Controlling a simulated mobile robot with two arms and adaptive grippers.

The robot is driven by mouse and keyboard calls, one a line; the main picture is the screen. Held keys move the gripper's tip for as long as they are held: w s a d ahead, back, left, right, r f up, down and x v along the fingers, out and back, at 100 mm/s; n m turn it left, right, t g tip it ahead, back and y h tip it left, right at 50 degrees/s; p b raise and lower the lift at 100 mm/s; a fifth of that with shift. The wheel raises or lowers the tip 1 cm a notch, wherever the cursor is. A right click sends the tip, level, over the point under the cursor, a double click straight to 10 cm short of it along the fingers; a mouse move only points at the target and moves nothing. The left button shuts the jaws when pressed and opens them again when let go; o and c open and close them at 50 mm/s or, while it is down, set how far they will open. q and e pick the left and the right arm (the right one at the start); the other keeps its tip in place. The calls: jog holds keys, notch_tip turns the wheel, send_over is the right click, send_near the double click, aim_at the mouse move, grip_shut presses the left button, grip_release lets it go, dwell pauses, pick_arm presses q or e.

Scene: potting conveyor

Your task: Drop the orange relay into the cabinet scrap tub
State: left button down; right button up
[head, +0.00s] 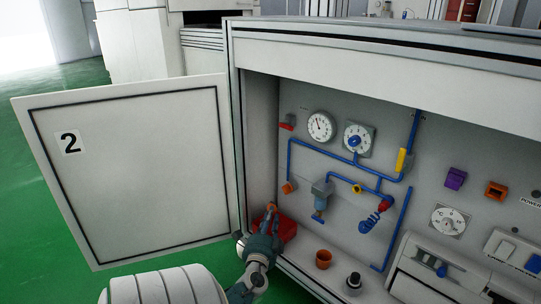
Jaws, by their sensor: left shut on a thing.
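My left gripper (268,216) is inside the open cabinet at its lower left, over the red scrap tub (289,229). It is shut on the orange relay (271,207), of which only a small orange bit shows at the fingertips; the fingers hide the rest. The tub stands on the cabinet floor against the left side, partly hidden by the gripper. I cannot tell how high the relay is above the tub. My right gripper is not in view.
The cabinet door (130,170), marked 2, stands open at the left. Blue pipes (330,148), gauges (321,127) and a purple block (455,178) are on the back panel. An orange socket-like block (496,190) is at right. An orange cup (323,259) and a black knob (353,282) stand right of the tub.

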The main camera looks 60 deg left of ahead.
pick_arm(q)
jog(key=c, duration=1.5)
grip_release()
jog(key=shift+d, duration=0.1)
jog(key=v, duration=1.2)
